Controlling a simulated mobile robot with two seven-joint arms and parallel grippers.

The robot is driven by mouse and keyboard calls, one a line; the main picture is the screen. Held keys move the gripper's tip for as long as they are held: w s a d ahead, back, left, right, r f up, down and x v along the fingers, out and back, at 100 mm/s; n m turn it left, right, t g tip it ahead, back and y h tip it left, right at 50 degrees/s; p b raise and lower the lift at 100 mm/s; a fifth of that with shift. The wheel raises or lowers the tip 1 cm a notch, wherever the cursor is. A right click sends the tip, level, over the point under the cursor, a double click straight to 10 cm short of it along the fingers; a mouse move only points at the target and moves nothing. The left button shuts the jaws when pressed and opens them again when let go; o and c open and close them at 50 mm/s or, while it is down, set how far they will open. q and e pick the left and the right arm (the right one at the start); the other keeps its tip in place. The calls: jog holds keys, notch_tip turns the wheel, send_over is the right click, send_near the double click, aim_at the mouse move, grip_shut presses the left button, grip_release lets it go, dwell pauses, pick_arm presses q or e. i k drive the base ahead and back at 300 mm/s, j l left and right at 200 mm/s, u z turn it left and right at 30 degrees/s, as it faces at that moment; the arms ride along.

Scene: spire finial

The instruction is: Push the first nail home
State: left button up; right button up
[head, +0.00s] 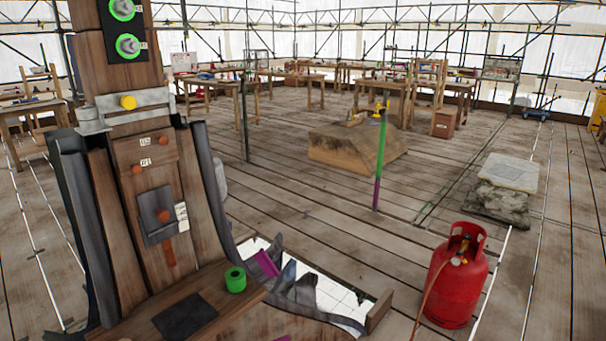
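A tall wooden spire post (115,65) stands at the left, with a boarded lower part. Three round orange-brown heads, which look like nail heads, show on its front. One nail head (164,141) is at the upper right and another nail head (137,169) is lower left, each near a small white label. A third nail head (163,215) sits on a dark grey square plate (150,232). I cannot tell which is the first nail, or how far each stands out. Neither of my grippers is in view.
A metal band with a yellow knob (128,102) crosses the post. A green ring (235,279) sits on the wooden ledge (255,302) below. A red gas cylinder (455,285) stands at the lower right. The plank floor between it and the wooden block (350,155) is mostly clear.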

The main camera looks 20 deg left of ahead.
aim_at(136, 169)
jog(key=u, duration=1.6)
